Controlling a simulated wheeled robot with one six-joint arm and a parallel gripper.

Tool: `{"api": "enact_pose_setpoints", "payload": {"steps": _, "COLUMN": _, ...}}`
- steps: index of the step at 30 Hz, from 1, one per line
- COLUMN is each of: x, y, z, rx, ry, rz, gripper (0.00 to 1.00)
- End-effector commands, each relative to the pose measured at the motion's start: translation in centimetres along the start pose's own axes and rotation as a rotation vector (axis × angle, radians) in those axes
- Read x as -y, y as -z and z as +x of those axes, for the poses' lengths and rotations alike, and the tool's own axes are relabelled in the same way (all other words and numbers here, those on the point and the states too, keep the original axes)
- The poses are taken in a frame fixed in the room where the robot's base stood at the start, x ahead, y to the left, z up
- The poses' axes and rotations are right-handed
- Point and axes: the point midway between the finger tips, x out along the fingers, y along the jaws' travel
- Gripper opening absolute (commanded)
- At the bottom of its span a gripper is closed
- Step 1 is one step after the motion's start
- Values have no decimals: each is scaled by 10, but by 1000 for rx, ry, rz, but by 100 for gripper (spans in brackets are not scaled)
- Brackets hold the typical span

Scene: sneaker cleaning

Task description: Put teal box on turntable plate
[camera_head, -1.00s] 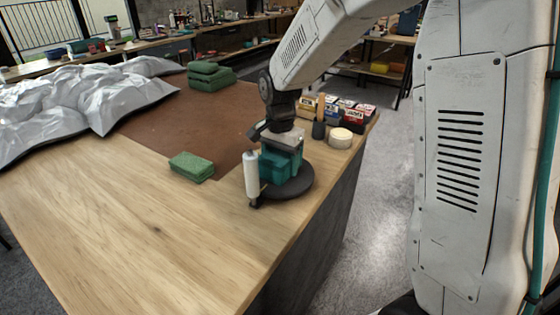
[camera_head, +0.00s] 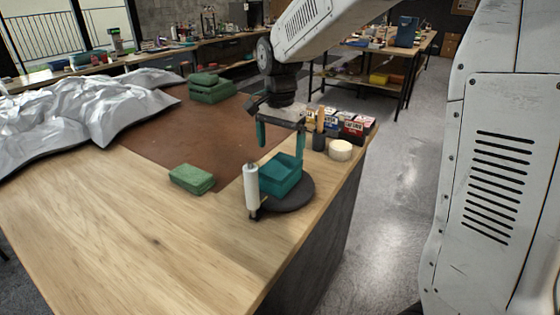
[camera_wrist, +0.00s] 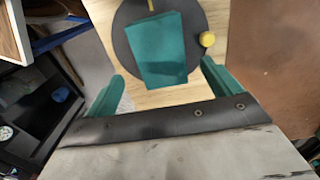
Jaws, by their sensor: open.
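The teal box (camera_head: 281,176) rests on the dark round turntable plate (camera_head: 294,198) near the table's right edge. In the wrist view the teal box (camera_wrist: 158,50) lies over the dark disc (camera_wrist: 205,72), with its upper part over the plate and its near end reaching about the disc's rim. My gripper (camera_head: 280,140) is above the box, apart from it, with its teal fingers spread and nothing between them. In the wrist view the open fingers (camera_wrist: 160,82) stand either side of the box's near end.
A white cylinder (camera_head: 251,186) stands close at the plate's left. A green sponge (camera_head: 191,179) lies further left. A round cream tin (camera_head: 340,150) and several small boxes (camera_head: 350,126) stand behind right. Silver crumpled sheeting (camera_head: 95,105) covers the far left. The front wood surface is clear.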

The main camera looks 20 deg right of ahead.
Motion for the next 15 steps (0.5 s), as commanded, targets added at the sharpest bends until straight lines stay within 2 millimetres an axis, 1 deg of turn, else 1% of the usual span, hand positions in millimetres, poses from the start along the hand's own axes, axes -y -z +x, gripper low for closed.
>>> {"api": "enact_pose_setpoints", "payload": {"steps": 1, "x": 1, "y": 0, "z": -8, "rx": -2, "ry": 3, "rz": 0, "gripper": 90}}
{"api": "enact_pose_setpoints", "payload": {"steps": 4, "x": 0, "y": 0, "z": -20, "rx": -1, "ry": 2, "rz": 0, "gripper": 90}}
{"api": "enact_pose_setpoints", "payload": {"steps": 11, "x": -1, "y": 0, "z": -28, "rx": 0, "ry": 1, "rz": -3, "gripper": 90}}
{"api": "enact_pose_setpoints", "payload": {"steps": 14, "x": -12, "y": -6, "z": -35, "rx": -4, "ry": 7, "rz": -34, "gripper": 90}}
{"api": "enact_pose_setpoints", "payload": {"steps": 15, "x": -20, "y": -10, "z": -40, "rx": -7, "ry": 10, "rz": -61, "gripper": 90}}
